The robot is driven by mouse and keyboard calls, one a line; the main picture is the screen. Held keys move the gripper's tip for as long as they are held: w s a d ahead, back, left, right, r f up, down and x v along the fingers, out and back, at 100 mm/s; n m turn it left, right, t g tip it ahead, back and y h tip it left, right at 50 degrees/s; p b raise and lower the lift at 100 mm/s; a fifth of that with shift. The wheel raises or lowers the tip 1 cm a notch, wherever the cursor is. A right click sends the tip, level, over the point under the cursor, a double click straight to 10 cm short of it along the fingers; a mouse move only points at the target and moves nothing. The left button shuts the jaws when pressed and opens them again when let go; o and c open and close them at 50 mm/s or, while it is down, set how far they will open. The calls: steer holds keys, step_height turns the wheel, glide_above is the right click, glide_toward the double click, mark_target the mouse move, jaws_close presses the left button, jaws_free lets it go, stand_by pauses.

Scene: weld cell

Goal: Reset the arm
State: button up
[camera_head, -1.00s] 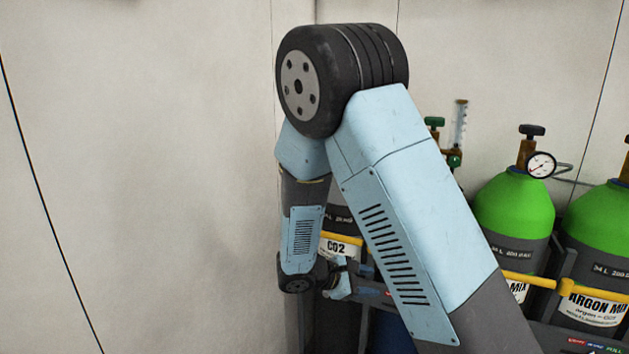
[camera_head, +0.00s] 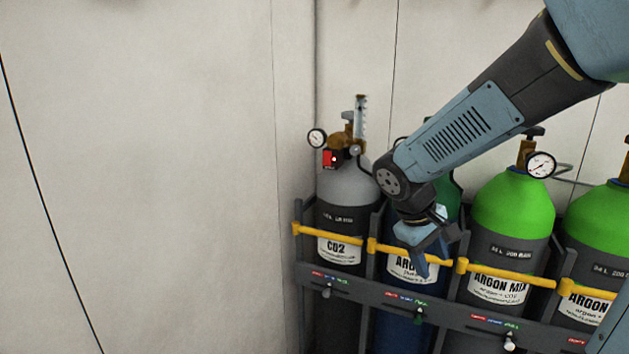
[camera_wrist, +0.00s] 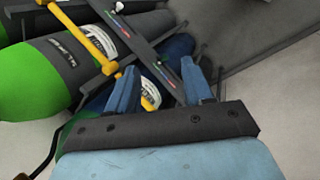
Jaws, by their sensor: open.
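My gripper (camera_head: 432,262) is in front of the second cylinder from the left in the head view, a dark green and blue one (camera_head: 390,318) whose label is partly hidden behind the gripper. My forearm reaches down to it from the upper right. In the wrist view my gripper (camera_wrist: 160,85) shows two blue fingers spread apart with nothing held between them. The cylinder's label and the rack lie beyond the fingertips. I cannot tell from these views how far the fingers are from the rack.
A grey CO2 cylinder (camera_head: 345,190) with a gauge and red block stands left of my gripper. Green argon mix cylinders (camera_head: 512,205) stand right. A rack (camera_head: 345,287) with yellow bars (camera_head: 510,276) holds them. Bare wall (camera_head: 140,180) fills the left.

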steer(key=s+r+m+t+y, duration=0.4)
steer(key=s+r+m, duration=0.1)
steer(key=s+r, duration=0.5)
steer(key=shift+s+d+r+m+t+y, duration=0.2)
steer(key=shift+s+d+m+t+y, duration=0.15)
steer(key=shift+s, duration=0.25)
steer(key=shift+a, duration=0.1)
stand_by(2.5)
